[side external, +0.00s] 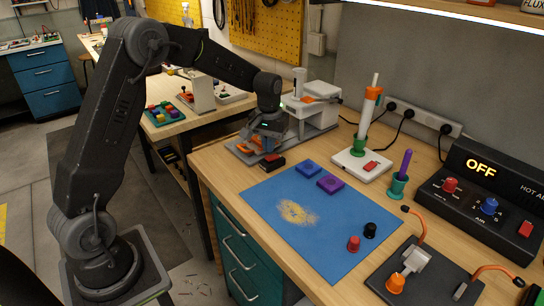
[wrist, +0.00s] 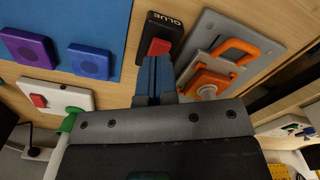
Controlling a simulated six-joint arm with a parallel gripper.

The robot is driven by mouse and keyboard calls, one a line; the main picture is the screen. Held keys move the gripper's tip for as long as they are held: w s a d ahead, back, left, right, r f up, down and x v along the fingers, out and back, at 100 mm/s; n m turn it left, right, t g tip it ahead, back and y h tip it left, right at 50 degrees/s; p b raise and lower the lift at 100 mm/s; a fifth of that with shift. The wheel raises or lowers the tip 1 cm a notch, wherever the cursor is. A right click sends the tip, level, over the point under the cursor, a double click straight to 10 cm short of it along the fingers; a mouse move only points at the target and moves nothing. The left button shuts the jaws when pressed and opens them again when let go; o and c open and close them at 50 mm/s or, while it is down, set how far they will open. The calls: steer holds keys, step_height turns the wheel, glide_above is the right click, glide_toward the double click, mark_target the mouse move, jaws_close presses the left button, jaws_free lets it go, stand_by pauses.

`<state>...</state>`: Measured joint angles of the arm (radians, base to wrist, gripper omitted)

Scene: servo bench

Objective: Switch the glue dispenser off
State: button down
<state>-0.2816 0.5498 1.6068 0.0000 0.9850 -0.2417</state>
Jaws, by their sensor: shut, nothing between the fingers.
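A small black switch box (wrist: 164,26) marked GLUE lies on the bench in the wrist view, with a red rocker (wrist: 158,47) at its near end. In the side external view the box (side external: 269,164) sits beside the mat's far left corner. My gripper (wrist: 155,60) is shut and empty, its fingertips overlapping the rocker's near edge in the wrist view. In the side external view my gripper (side external: 267,150) points down over the box. I cannot tell whether the tips touch the rocker, or which way it is tipped.
A grey plate with an orange handled clamp (wrist: 232,50) lies right beside the box. Blue and purple blocks (side external: 309,169) rest on the blue mat (side external: 335,230). A white base with a red switch (side external: 370,166) carries an upright tool. A console reads OFF (side external: 481,169).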

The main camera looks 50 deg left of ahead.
mark_target(269, 157)
steer(key=shift+f, duration=1.35)
stand_by(1.0)
steer(key=shift+r, duration=3.55)
steer(key=shift+d+r, duration=0.1)
steer(key=s+d+r+m+t, duration=0.2)
steer(key=s+d+r, duration=0.35)
steer(key=s, duration=0.35)
steer(key=s+d+r+m+t, duration=0.2)
steer(key=s+d+r, duration=0.35)
steer(key=s, duration=0.25)
steer(key=s+d+f+m+t, duration=0.1)
steer(key=s+d+m, duration=0.1)
steer(key=s, duration=0.7)
steer(key=shift+s+f+t, duration=0.25)
steer(key=shift+f+t, duration=0.05)
steer(key=shift+f, duration=0.05)
